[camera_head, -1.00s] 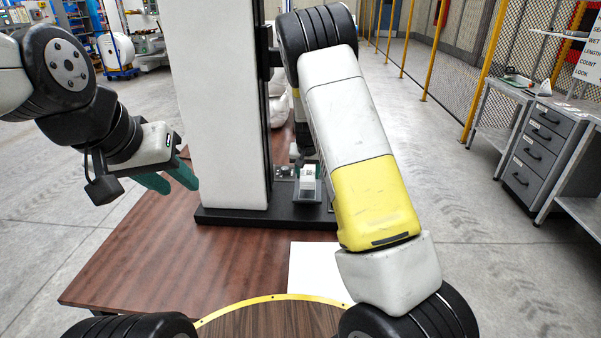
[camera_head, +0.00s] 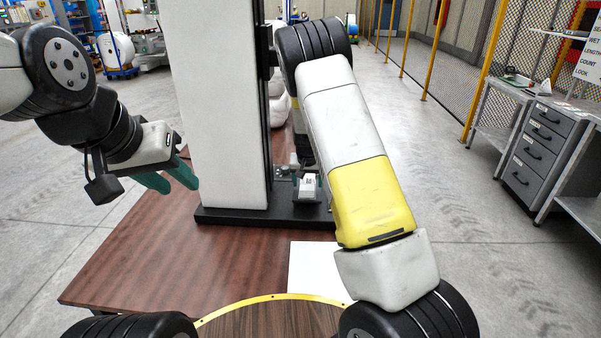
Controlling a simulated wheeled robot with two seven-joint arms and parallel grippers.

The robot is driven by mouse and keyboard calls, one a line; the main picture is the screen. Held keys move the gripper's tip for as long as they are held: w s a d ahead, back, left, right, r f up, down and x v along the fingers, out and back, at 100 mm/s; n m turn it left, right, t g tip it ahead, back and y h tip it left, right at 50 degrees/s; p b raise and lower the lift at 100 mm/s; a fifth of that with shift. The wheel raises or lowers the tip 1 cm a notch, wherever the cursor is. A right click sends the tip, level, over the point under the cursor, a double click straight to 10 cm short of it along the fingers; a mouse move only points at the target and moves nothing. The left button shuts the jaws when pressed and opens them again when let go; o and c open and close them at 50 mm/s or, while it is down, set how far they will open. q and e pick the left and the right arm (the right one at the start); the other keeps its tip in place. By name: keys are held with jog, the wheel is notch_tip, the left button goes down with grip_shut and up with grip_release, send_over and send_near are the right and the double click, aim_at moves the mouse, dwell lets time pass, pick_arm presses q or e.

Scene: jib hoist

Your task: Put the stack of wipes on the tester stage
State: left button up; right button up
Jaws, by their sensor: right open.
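The tester is a tall white column (camera_head: 215,100) on a flat black base (camera_head: 260,216) on the brown table. A small white block with dark marks (camera_head: 308,187), which looks like the stack of wipes, is low over the base, right of the column. I cannot tell whether it rests on the stage. My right arm reaches past the column to this spot. My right gripper (camera_head: 303,158) is open, mostly hidden behind that arm, just above the block. My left gripper (camera_head: 181,188) is open and empty, left of the column, with its teal fingers apart.
The brown table (camera_head: 150,255) is clear at front left. A white sheet or plate (camera_head: 312,268) lies in front of the base. A grey drawer cabinet (camera_head: 545,150) and a mesh fence (camera_head: 455,60) stand off to the right.

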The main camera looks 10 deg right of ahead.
jog(key=s+r+y, duration=0.4)
jog(key=s+r, duration=1.6)
jog(key=r, duration=0.5)
jog(key=s+r+n+t, duration=0.1)
jog(key=s+r, duration=0.1)
jog(key=s, duration=0.7)
jog(key=s+r+n, duration=0.1)
jog(key=s+r, duration=0.1)
jog(key=s, duration=0.8)
jog(key=shift+r+n+t+h, duration=0.3)
jog(key=shift+n+t+h, duration=0.1)
